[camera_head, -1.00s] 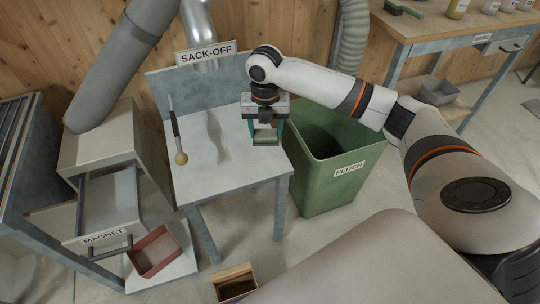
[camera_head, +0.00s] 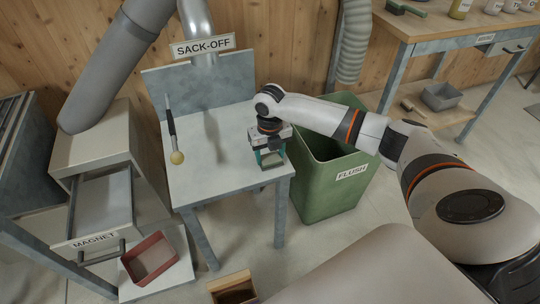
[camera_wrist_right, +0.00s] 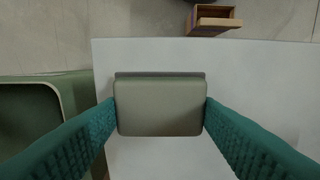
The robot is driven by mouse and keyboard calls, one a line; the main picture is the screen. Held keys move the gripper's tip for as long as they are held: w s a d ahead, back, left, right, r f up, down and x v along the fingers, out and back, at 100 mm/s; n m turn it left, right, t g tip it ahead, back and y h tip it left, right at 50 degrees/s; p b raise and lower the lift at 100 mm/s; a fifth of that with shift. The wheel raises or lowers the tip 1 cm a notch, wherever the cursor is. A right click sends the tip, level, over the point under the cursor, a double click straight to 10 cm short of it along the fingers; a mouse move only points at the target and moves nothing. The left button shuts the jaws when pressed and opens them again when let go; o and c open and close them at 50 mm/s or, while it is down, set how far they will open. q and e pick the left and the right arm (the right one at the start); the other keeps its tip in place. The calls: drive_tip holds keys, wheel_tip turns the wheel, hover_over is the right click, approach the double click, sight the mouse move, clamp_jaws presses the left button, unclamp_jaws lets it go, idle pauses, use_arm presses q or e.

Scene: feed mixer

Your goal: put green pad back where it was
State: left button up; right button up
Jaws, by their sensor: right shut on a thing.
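The green pad (camera_wrist_right: 160,104) is a grey-green block with rounded corners, between the teal fingers in the right wrist view. My right gripper (camera_wrist_right: 160,112) is shut on it from both sides. In the head view the right gripper (camera_head: 270,155) points down over the front right corner of the sack-off table (camera_head: 215,178), and the pad (camera_head: 272,164) shows small below it. I cannot tell if the pad touches the tabletop. My left gripper is not in view.
The green flush bin (camera_head: 330,185) is close by on the right. A magnet drawer (camera_head: 100,215) and red tray (camera_head: 150,258) are at left, a wooden box (camera_head: 235,287) in front. The middle of the tabletop is clear.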

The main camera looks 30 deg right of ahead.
sight(270, 157)
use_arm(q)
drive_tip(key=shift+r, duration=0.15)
use_arm(e)
drive_tip(key=shift+f, duration=0.15)
drive_tip(key=shift+f, duration=0.2)
drive_tip(key=o, duration=1.1)
drive_tip(key=shift+r, duration=0.1)
drive_tip(key=shift+r, duration=0.35)
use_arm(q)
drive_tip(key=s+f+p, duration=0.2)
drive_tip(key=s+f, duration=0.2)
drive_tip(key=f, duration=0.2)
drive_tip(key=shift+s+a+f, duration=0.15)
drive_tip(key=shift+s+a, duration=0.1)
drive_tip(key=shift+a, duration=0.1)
use_arm(e)
wheel_tip(270, 157, up, 12)
drive_tip(key=shift+f, duration=0.25)
